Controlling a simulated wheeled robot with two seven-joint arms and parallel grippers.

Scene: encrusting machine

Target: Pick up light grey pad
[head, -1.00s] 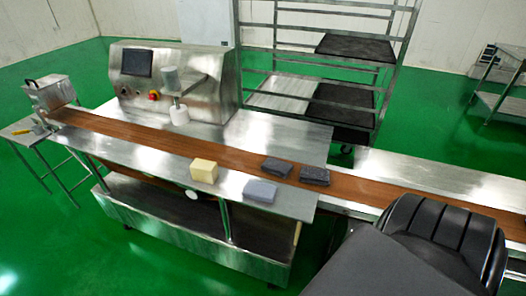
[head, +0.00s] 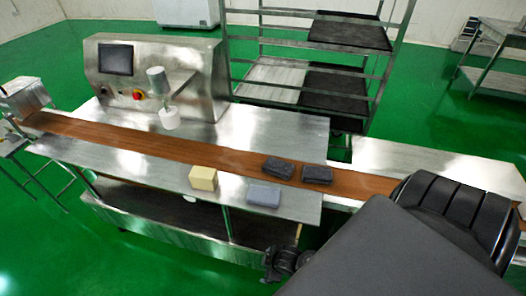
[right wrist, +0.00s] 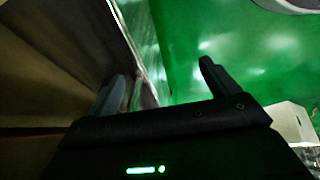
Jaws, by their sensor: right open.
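The light grey pad (head: 264,194) lies flat on the steel ledge at the front of the machine, near its right end. A yellow block (head: 203,178) sits to its left, and two dark grey pads, one (head: 278,167) behind it and one (head: 317,175) behind and to its right, lie by the brown belt. My right gripper (right wrist: 162,84) is open and empty in the right wrist view, with green floor and the machine's side beyond its fingers. A dark part of my right arm shows below the ledge in the head view. My left gripper is not in view.
The brown conveyor belt (head: 150,143) runs behind the ledge past the encrusting machine (head: 160,75). A rack with dark trays (head: 335,95) stands behind. The ledge's front edge lies between my right arm and the pad. Green floor is open in front.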

